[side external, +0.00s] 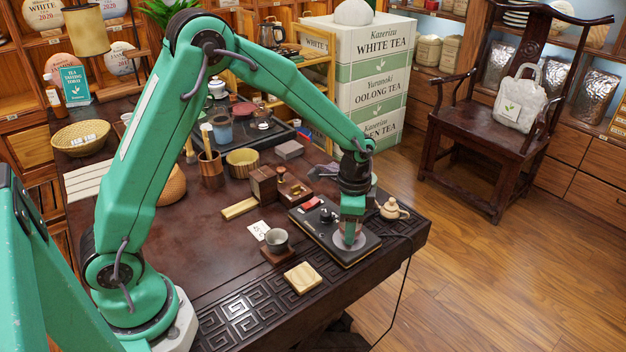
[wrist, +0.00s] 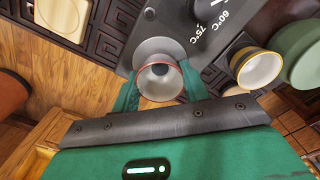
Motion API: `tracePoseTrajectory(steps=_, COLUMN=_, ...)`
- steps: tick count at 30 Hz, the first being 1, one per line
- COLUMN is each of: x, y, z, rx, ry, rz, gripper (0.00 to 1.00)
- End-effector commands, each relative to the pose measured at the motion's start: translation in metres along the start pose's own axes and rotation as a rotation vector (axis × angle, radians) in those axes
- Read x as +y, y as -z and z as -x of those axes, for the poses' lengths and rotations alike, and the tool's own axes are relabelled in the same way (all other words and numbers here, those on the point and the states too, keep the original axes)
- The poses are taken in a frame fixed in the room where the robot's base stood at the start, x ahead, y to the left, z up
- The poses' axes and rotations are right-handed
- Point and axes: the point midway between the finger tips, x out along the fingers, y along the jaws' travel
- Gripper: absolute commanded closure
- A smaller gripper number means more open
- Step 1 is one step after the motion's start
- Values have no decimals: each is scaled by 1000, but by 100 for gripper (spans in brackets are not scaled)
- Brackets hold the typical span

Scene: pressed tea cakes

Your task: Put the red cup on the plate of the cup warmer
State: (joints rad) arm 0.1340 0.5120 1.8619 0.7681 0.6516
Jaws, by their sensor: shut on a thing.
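My gripper (side external: 350,231) is low over the round grey plate (side external: 334,242) of the black cup warmer (side external: 318,228). In the wrist view the fingers of my gripper (wrist: 157,95) are shut on a cup with a reddish rim and a grey-looking inside, the red cup (wrist: 160,79). The cup is upright and overlaps the grey plate (wrist: 158,46) in that view. In the side view the fingers hide most of the cup. I cannot tell whether its base touches the plate.
A grey cup (side external: 276,239) on a brown block and a pale wooden square (side external: 303,278) stand left of the warmer. Wooden boxes (side external: 264,184) are behind.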

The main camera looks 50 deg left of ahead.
Motion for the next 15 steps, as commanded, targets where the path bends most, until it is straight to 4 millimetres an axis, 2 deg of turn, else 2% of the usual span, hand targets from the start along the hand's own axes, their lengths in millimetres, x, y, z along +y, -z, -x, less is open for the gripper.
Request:
tracePoseTrajectory(steps=5, x=0, y=0, z=-3, rx=0, ry=0, rz=0, gripper=78)
tracePoseTrajectory(steps=6, x=0, y=0, z=-3, rx=0, ry=0, rz=0, gripper=54)
tracePoseTrajectory(steps=9, x=0, y=0, z=-3, rx=0, ry=0, rz=0, gripper=34)
tracePoseTrajectory(steps=15, x=0, y=0, z=-3, rx=0, ry=0, rz=0, gripper=34)
